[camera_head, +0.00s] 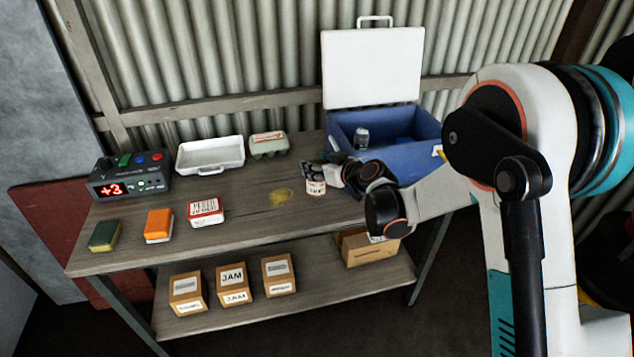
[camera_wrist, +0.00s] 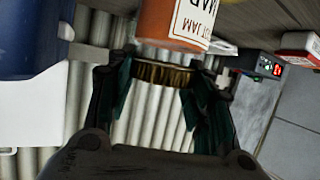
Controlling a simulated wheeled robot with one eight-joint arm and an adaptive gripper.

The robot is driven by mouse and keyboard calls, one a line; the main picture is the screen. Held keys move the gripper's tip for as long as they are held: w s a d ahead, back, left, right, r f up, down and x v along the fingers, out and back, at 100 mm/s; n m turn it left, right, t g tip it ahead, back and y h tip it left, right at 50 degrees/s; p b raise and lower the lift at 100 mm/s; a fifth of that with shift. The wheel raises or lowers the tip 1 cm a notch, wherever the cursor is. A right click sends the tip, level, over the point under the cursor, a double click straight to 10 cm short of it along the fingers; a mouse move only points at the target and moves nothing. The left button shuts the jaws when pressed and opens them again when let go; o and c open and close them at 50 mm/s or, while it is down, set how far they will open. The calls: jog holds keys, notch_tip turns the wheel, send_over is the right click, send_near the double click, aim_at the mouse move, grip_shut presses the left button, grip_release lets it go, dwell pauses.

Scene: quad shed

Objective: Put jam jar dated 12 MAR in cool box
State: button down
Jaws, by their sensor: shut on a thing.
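My gripper (camera_head: 315,172) is shut on the lid of a jam jar (camera_head: 317,188), left of the cool box. In the wrist view the fingers (camera_wrist: 160,85) close on the gold lid of this orange jar (camera_wrist: 170,22). I cannot tell whether the jar touches the bench. The blue cool box (camera_head: 347,133) stands open at the back right of the bench, its white lid (camera_head: 372,68) raised. A small clear jar or bottle (camera_head: 362,140) and something blue are inside.
The wooden bench (camera_head: 245,205) also holds a display unit (camera_head: 130,177), white tray (camera_head: 211,157), egg carton (camera_head: 268,144), sponge (camera_head: 104,236), orange block (camera_head: 159,225) and red-white box (camera_head: 206,212). A yellow stain (camera_head: 281,197) lies left of the jar. Cartons (camera_head: 233,283) stand on the lower shelf.

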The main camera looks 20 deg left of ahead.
jog(key=shift+f+b, duration=0.85)
jog(key=shift+f, duration=1.55)
jog(key=shift+r, duration=0.1)
jog(key=c, duration=0.8)
grip_release()
jog(key=shift+s+d+r, duration=0.1)
jog(key=p+v, duration=0.3)
jog(key=v, duration=0.8)
jog(key=shift+s+d, duration=0.25)
jog(key=shift+d, duration=0.05)
